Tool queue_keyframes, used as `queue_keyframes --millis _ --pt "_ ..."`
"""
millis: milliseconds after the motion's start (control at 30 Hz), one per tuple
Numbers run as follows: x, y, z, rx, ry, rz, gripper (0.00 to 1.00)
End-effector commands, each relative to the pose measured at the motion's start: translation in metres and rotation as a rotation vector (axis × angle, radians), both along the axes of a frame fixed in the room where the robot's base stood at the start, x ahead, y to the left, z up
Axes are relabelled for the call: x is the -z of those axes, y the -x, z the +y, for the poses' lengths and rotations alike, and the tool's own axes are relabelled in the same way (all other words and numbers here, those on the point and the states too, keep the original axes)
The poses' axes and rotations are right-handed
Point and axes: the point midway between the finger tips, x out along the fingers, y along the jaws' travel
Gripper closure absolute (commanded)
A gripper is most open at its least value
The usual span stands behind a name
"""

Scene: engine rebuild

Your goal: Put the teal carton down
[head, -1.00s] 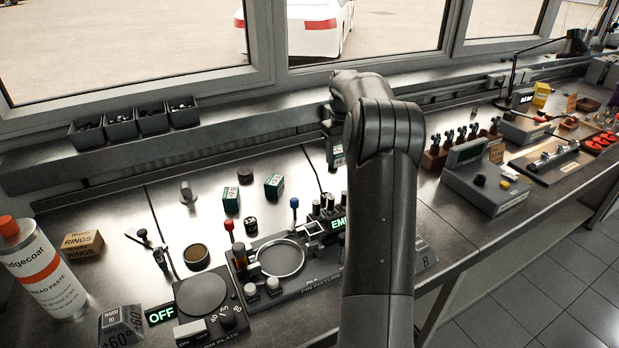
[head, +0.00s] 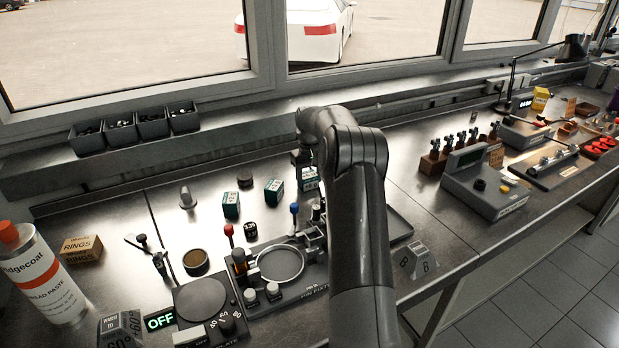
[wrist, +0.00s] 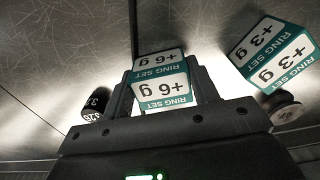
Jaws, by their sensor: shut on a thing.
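The teal carton (head: 308,179), white and teal with a "+6 g RING SET" label, is between my gripper's fingers; it also shows in the wrist view (wrist: 162,67). My gripper (wrist: 163,90) is shut on it, one finger on each side. In the head view my arm hides part of the gripper, and I cannot tell whether the carton touches the bench. A second teal carton (head: 274,191) stands just left of the held one, and a third (head: 231,205) further left. A "+3 g" carton (wrist: 272,54) lies to the right in the wrist view.
A dark puck (head: 245,182), a small black cylinder (head: 250,228) and a grey cone (head: 187,197) stand near the cartons. The pin fixture (head: 282,264), with red- and blue-topped levers, is in front. Small bins (head: 152,124) sit on the back ledge. Bare bench lies around the cone.

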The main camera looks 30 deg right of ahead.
Motion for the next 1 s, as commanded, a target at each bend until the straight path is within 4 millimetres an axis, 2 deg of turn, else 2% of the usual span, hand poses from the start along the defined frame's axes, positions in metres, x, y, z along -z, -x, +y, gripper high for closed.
queue_keyframes --millis 267,300,533,833,1000 --pt "0.002 0.000 0.000 0.000 0.001 0.000 0.69" --pt "0.002 0.000 0.000 0.000 0.001 0.000 0.44" --pt "0.002 0.000 0.000 0.000 0.001 0.000 0.25" --pt "-0.001 0.000 -0.001 0.000 0.001 -0.002 0.24" --pt "-0.024 -0.001 -0.001 0.000 0.003 -0.004 0.24"
